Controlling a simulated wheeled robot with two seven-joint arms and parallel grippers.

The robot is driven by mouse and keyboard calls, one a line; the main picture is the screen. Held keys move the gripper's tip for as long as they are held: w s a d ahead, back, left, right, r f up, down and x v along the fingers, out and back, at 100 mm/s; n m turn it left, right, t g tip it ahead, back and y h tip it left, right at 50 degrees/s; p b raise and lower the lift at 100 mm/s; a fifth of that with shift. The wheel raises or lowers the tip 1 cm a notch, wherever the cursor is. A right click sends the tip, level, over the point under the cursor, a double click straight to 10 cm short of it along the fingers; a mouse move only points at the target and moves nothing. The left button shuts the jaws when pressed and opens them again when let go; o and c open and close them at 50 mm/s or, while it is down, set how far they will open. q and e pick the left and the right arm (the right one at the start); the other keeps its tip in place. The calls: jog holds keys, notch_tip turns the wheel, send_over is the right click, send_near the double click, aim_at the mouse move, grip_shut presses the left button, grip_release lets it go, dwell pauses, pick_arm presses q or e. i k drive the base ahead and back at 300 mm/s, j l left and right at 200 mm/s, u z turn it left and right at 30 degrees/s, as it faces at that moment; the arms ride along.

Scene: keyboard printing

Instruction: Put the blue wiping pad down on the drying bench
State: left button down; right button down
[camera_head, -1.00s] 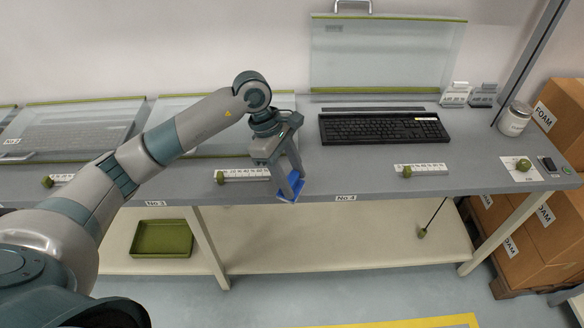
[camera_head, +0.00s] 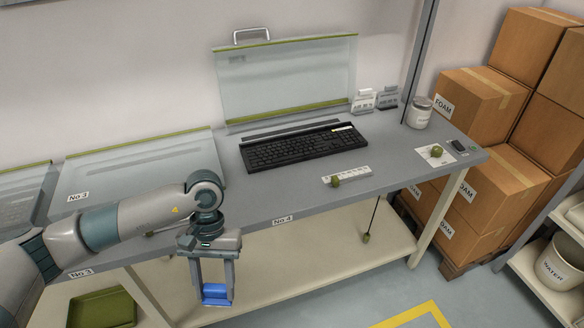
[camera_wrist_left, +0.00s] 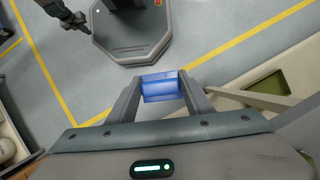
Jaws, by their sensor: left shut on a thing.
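The blue wiping pad (camera_head: 215,293) is held between the fingertips of my left gripper (camera_head: 214,288), which points down in front of the bench's front edge. The pad also shows between the fingers in the left wrist view (camera_wrist_left: 162,88), over the floor. The grey-topped bench (camera_head: 300,197) with No.3 and No.4 labels runs behind the gripper. I cannot tell from its labels whether it is the drying bench.
A black keyboard (camera_head: 305,147) lies on the bench under a raised clear cover (camera_head: 287,80). A white jar (camera_head: 419,112) and small card holders stand at the right. A green tray (camera_head: 102,309) is on the lower shelf. Foam boxes (camera_head: 478,100) are stacked beyond the right end.

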aim_at(403, 137)
jog(key=i+l, duration=0.15)
jog(key=l, duration=0.25)
jog(key=i+l, duration=0.15)
jog(key=l, duration=0.25)
jog(key=i+l+u, duration=0.1)
jog(key=l, duration=0.25)
jog(key=i+l, duration=0.2)
jog(key=l, duration=0.2)
jog(key=i+l, duration=0.15)
jog(key=l, duration=0.25)
jog(key=i+l+u, duration=0.1)
jog(key=l, duration=0.3)
jog(key=i+l, duration=0.15)
jog(key=l, duration=0.25)
jog(key=i+l, duration=0.15)
jog(key=l, duration=0.3)
jog(key=j+u, duration=0.05)
